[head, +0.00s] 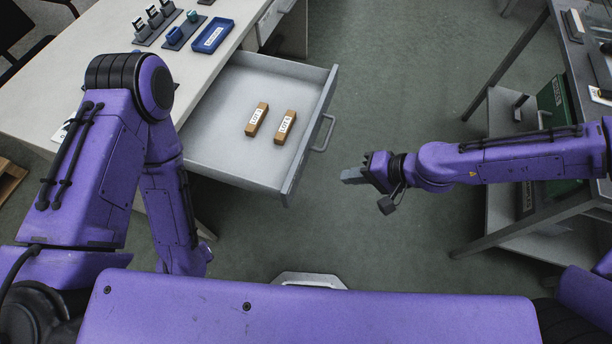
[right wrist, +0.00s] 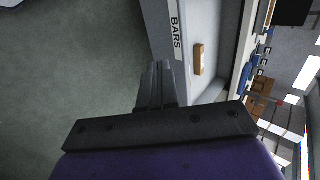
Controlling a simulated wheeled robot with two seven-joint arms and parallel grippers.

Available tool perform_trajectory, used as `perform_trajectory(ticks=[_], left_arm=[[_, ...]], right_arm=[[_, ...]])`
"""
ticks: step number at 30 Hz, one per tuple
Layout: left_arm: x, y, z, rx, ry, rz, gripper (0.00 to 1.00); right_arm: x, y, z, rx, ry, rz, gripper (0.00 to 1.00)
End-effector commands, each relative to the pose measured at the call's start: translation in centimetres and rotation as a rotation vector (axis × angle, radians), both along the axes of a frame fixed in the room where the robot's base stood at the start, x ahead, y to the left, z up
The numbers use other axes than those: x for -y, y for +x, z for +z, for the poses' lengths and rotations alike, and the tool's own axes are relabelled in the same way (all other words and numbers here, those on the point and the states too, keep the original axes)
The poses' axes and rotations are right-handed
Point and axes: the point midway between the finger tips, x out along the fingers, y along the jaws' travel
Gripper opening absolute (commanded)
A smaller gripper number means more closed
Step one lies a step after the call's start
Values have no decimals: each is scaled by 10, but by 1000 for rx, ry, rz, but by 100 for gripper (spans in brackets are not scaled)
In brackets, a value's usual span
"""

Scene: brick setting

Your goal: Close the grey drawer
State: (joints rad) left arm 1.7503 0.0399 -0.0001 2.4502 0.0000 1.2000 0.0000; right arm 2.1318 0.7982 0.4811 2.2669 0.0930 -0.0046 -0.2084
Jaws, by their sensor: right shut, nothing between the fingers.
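The grey drawer (head: 222,128) is pulled out from the white desk in the head view, with two orange-brown labelled bars (head: 257,119) (head: 285,127) lying in it. Its handle (head: 325,133) is on the front panel. My right gripper (head: 352,176) is shut and empty, to the right of the drawer front and apart from the handle in the head view. In the right wrist view, the shut fingers (right wrist: 158,84) show close to the drawer front with its BARS label (right wrist: 176,32). My left arm is folded at the left; its gripper is not in view.
The white desk (head: 60,110) holds a blue tray (head: 212,35) and several small racks at its far end. A grey shelf table (head: 510,210) stands at the right beneath my right arm. The floor between desk and table is clear.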

Motion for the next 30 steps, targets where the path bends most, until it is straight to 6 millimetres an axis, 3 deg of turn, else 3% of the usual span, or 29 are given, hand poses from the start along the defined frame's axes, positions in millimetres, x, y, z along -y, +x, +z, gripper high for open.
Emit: perform_trajectory(ticks=[5,16,22,30], left_arm=[[0,0,-6,0,0,0,57],[0,0,-11,0,0,0,57],[0,0,-2,0,0,0,57],[0,0,-1,0,0,0,57]], right_arm=[[-16,2,-19,-3,-1,11,0],[-73,17,-72,-4,-2,8,0],[-102,25,-67,-1,-3,8,0],[-109,28,-68,0,-2,6,0]])
